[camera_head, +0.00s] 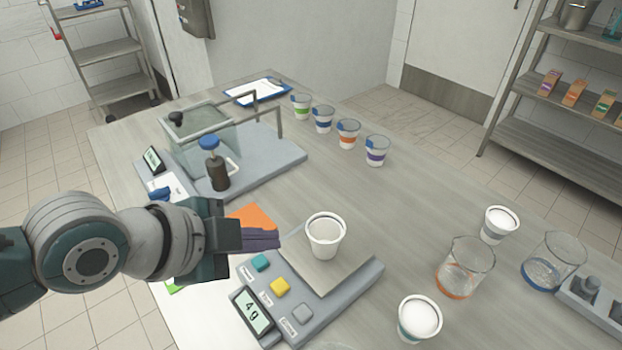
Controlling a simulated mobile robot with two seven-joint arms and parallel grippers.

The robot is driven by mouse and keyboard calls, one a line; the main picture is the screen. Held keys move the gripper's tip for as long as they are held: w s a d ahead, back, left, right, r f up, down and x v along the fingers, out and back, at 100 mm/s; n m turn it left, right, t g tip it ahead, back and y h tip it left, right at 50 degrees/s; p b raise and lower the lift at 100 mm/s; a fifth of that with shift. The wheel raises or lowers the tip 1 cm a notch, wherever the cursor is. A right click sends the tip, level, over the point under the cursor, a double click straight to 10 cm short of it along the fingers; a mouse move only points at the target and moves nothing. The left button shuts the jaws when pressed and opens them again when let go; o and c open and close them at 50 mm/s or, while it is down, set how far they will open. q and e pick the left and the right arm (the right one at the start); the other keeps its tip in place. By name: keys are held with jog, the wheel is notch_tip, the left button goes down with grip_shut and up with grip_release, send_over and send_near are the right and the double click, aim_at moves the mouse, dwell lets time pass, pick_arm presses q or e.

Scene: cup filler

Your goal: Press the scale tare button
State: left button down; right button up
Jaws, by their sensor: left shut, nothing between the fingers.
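The grey scale (357,285) stands on the table at the lower middle. Its display (252,312) appears to read 4 g. It has a teal button (260,262), a yellow button (280,287) and a grey button (302,310). Small labels sit beside them, too small to read surely; the middle one beside the yellow button may be the tare label. A white cup (326,238) stands upright on the weighing plate. My left gripper (272,239) is shut and empty, just behind the teal button, left of the cup. My right gripper is out of view.
Several cups with coloured bands, such as a purple one (376,151), line the back. Glass beakers (465,268) and filled white cups (420,318) stand at the right. A grey apparatus (262,165) with a dark bottle (217,172) is behind my left gripper.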

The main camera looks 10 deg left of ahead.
aim_at(273, 289)
pick_arm(q)
jog(key=shift+f+b, duration=4.15)
jog(key=shift+f, duration=0.25)
jog(key=shift+f+b, duration=0.4)
jog(key=shift+f+b, duration=0.45)
jog(key=shift+f, duration=0.05)
jog(key=shift+r, duration=0.1)
jog(key=shift+r+p, duration=0.8)
jog(key=shift+p, duration=0.1)
notch_tip(273, 289, up, 5)
jog(key=p, duration=0.5)
jog(key=shift+r, duration=0.1)
